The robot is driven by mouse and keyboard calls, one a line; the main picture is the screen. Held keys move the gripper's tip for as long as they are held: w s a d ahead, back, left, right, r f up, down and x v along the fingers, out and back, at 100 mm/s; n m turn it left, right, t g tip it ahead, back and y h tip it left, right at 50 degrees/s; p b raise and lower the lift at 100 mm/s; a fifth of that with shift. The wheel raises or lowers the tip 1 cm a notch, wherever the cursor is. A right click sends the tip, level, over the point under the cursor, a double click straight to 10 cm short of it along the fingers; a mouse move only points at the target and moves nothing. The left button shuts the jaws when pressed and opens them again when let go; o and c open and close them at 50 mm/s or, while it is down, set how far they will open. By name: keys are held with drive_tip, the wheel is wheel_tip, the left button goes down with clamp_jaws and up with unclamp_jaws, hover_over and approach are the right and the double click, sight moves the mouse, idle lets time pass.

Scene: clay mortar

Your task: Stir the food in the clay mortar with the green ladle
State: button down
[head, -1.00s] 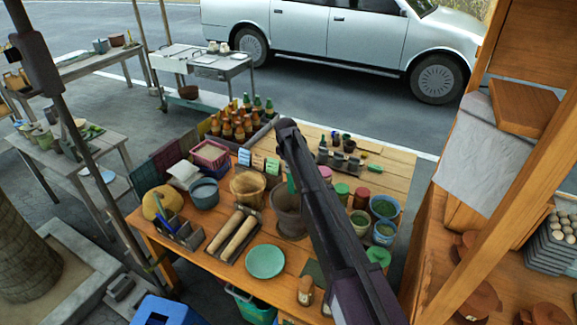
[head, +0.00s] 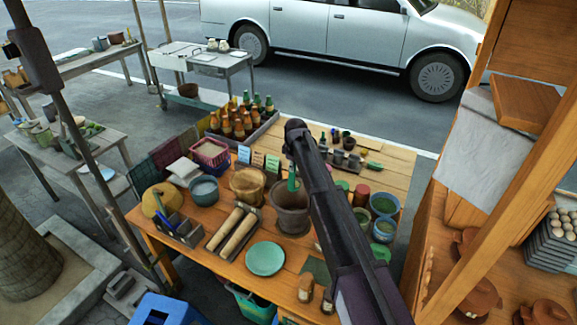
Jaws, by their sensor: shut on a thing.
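The clay mortar (head: 291,222) is a dark brown-grey bowl standing upright near the middle of the wooden table. The green ladle (head: 293,184) shows as a short, roughly upright green strip at the mortar's mouth, and its lower end is hidden inside. My gripper (head: 292,166) is above the mortar, shut on the ladle's upper part. My dark arm covers much of the gripper and the mortar's right side. The food inside the mortar cannot be made out.
A tan bowl (head: 247,186) stands close left of the mortar. Rolling pins in a tray (head: 222,237) and a green plate (head: 265,259) lie in front. Small jars and green-filled pots (head: 384,206) stand to the right. A crate of bottles (head: 262,127) is behind.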

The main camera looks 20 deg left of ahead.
drive_tip(key=s+d+f+m+t+y+b, duration=0.1)
drive_tip(key=d+f+y+b, duration=0.8)
drive_tip(key=b, duration=1.1)
drive_tip(key=d+y, duration=0.3)
drive_tip(key=shift+d+f, duration=0.15)
drive_tip(key=shift+f, duration=0.1)
drive_tip(key=shift+t+b, duration=0.3)
drive_tip(key=shift+b, duration=0.1)
drive_tip(key=shift+s, duration=0.15)
idle(0.4)
